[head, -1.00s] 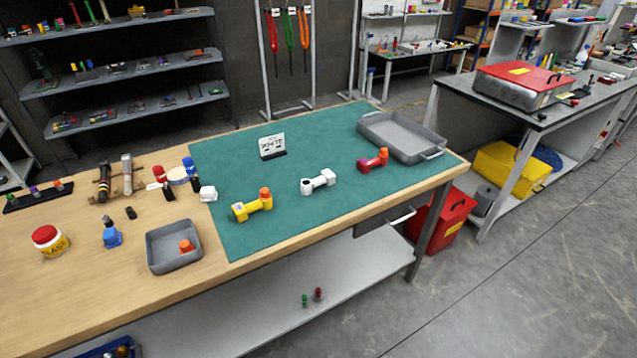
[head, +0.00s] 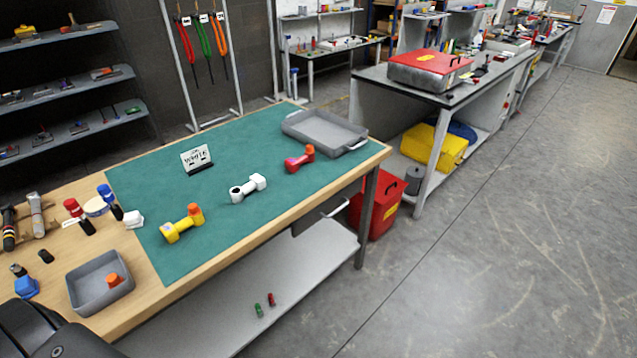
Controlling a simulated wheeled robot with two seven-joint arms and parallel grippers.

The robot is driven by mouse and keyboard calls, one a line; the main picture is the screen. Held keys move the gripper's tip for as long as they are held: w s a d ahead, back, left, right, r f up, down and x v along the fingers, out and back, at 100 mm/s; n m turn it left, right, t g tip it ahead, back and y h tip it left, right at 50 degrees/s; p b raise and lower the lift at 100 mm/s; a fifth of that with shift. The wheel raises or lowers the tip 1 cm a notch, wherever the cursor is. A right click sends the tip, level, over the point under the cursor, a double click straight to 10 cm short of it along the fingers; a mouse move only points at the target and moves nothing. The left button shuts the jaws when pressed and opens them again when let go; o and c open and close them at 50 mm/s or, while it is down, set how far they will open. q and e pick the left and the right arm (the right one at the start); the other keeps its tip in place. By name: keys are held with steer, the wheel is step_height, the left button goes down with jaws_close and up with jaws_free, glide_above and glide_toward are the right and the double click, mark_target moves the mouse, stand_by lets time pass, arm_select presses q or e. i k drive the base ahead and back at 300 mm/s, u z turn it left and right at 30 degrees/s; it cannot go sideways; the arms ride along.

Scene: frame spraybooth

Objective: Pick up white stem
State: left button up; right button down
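The white stem (head: 248,188) lies on the green mat (head: 222,228) in the head view, between a yellow stem (head: 178,231) with an orange end on its left and a red stem (head: 295,163) with an orange end on its right. Nothing covers it and no gripper touches it. A dark part of my own body shows at the bottom left corner, but no gripper fingers can be seen there. Neither my left nor my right gripper is in view.
A small label stand (head: 196,158) stands behind the white stem. An empty grey tray (head: 347,148) is at the mat's far right. A small grey bin (head: 75,296) with an orange piece sits at the front left. Open floor (head: 480,250) lies to the right.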

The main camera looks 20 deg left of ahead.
mark_target(257, 182)
steer(key=z, duration=0.4)
steer(key=i, duration=3.05)
steer(key=u, duration=2.35)
